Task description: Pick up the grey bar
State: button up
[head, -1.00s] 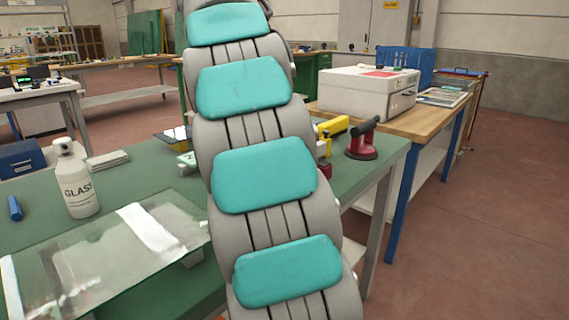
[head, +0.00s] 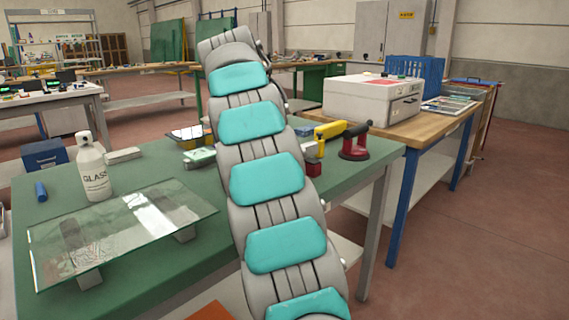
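A light grey bar (head: 123,155) lies on the green table top (head: 135,172), behind and right of the white GLASS bottle (head: 94,172). Two other grey bar-like supports show under the glass sheet (head: 125,230), one near its right end (head: 184,235) and one near its left front (head: 89,279). I cannot tell which of these is the bar named. My arm rises through the middle of the view and hides part of the table. My gripper is not in view.
A blue cylinder (head: 41,191) lies left of the bottle, and a blue box (head: 45,156) stands behind it. A yellow tool (head: 329,131) and a red-and-black suction cup (head: 355,143) sit right of my arm. A wooden-topped bench (head: 425,124) bears a white machine (head: 371,99).

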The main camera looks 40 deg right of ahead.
jog(key=shift+w, duration=0.1)
jog(key=shift+c, duration=0.4)
grip_shut()
dwell(0.9)
